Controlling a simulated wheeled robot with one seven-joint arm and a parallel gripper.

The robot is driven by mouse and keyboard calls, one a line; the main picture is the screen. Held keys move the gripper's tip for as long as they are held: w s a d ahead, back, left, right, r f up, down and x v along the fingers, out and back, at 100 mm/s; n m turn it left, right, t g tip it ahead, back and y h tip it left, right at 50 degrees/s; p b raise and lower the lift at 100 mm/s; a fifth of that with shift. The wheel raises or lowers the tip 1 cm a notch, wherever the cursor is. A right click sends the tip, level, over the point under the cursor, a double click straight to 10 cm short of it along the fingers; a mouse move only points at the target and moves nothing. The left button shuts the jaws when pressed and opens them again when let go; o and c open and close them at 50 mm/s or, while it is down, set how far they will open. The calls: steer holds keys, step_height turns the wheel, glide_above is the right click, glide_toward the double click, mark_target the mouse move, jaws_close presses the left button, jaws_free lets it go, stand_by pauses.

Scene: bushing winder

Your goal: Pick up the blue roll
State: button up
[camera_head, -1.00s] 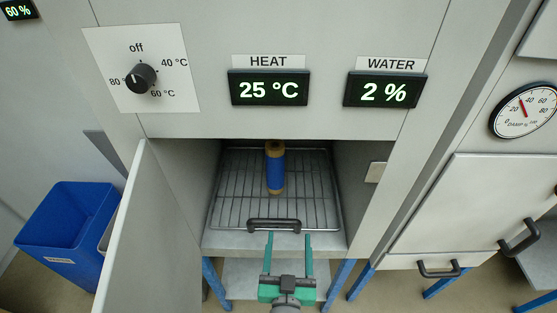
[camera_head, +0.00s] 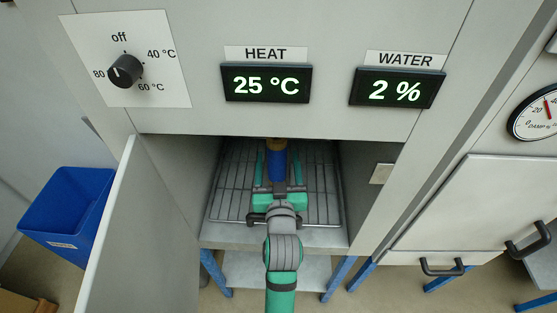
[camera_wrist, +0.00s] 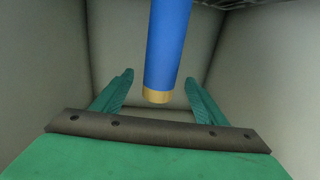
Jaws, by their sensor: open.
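Gaps show between the roll and both fingers.
The chamber's side walls stand close on both sides. A blue bin (camera_head: 65,212) stands at far left. Panels reading 25 °C and 2 % are above.

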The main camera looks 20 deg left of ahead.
steer(key=shift+w+a+r, duration=0.1)
steer(key=shift+w+a, duration=0.25)
steer(key=shift+w, duration=0.05)
steer(key=shift+x, duration=2.2)
steer(key=shift+d+r, duration=0.1)
steer(key=shift+d, duration=0.05)
steer(key=c, duration=1.3)
steer(key=shift+d, duration=0.1)
jaws_close()
